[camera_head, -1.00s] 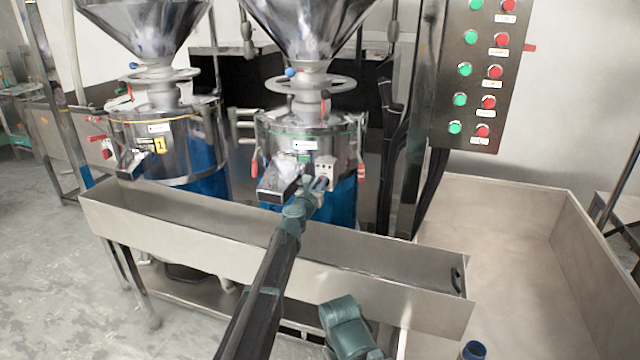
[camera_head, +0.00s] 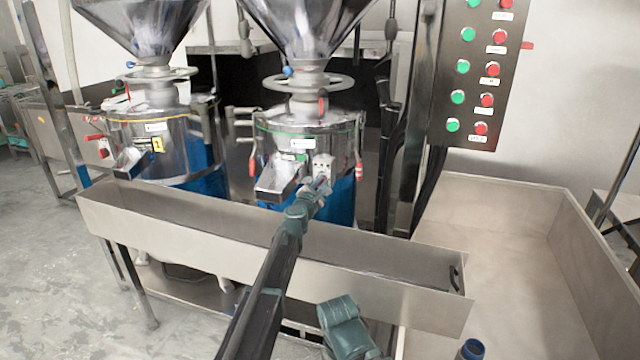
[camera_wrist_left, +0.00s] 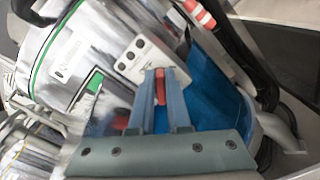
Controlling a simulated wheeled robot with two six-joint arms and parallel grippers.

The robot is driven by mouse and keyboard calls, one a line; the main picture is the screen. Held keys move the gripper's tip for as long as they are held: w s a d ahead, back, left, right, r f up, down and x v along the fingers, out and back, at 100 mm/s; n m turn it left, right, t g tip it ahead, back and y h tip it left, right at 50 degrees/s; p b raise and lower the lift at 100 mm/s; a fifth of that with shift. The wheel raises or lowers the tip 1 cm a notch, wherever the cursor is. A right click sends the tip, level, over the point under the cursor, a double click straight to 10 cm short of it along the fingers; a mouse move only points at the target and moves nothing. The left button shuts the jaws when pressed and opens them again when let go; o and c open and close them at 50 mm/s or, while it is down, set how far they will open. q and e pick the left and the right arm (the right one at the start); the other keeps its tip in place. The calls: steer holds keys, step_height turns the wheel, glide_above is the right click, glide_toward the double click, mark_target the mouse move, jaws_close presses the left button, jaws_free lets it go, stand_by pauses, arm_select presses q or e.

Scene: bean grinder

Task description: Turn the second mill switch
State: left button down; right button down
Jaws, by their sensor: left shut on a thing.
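The second mill (camera_head: 306,140) is the right-hand metal mill with a blue lower part and a steel hopper above. Its small white switch box (camera_head: 323,163) is on the front, right of the discharge spout (camera_head: 277,181); it also shows in the left wrist view (camera_wrist_left: 143,58). My left gripper (camera_head: 321,184) is at the lower edge of that box. The fingers hide part of that piece. My right gripper is not in view.
The first mill (camera_head: 155,140) stands to the left. A long steel trough (camera_head: 280,254) runs in front of both mills, under my left arm. A button panel (camera_head: 478,70) with green and red buttons is at upper right. A wide steel bin (camera_head: 500,220) lies right.

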arm_select(q)
steer(key=shift+s+d+f+m+b, duration=0.1)
steer(key=shift+f+m+b, duration=0.1)
steer(key=shift+m, duration=1.4)
steer(key=shift+d+f+m+b, duration=0.1)
steer(key=shift+f+m+b, duration=0.1)
steer(key=shift+m, duration=1.4)
steer(key=shift+s+d+f+m+b, duration=0.1)
steer(key=shift+f+m+b, duration=0.1)
steer(key=shift+m, duration=1.4)
steer(key=c, duration=0.9)
jaws_free()
steer(key=shift+w, duration=0.1)
steer(key=shift+a, duration=0.1)
steer(key=v, duration=1.4)
